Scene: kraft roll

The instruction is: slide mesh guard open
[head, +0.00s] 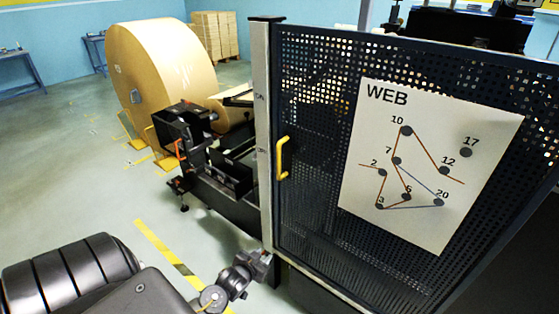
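The mesh guard (318,190) is a dark perforated panel filling the right half of the head view. Its left edge meets an upright post (262,130), with no clear gap visible between them. A yellow handle (281,158) is fixed near the guard's left edge. My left gripper (262,266) is low in the view, by the guard's lower left corner and below the handle, apart from the handle. Its fingers are small and dark, so their opening is unclear. My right gripper is out of view.
A white WEB sheet (430,165) is on the guard. A large kraft roll (165,75) stands behind left, beside dark machine parts (185,140). Stacked pallet boxes (214,35) and a blue table (20,65) are farther back. Floor (75,185) at left is open, with yellow-black tape (170,255).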

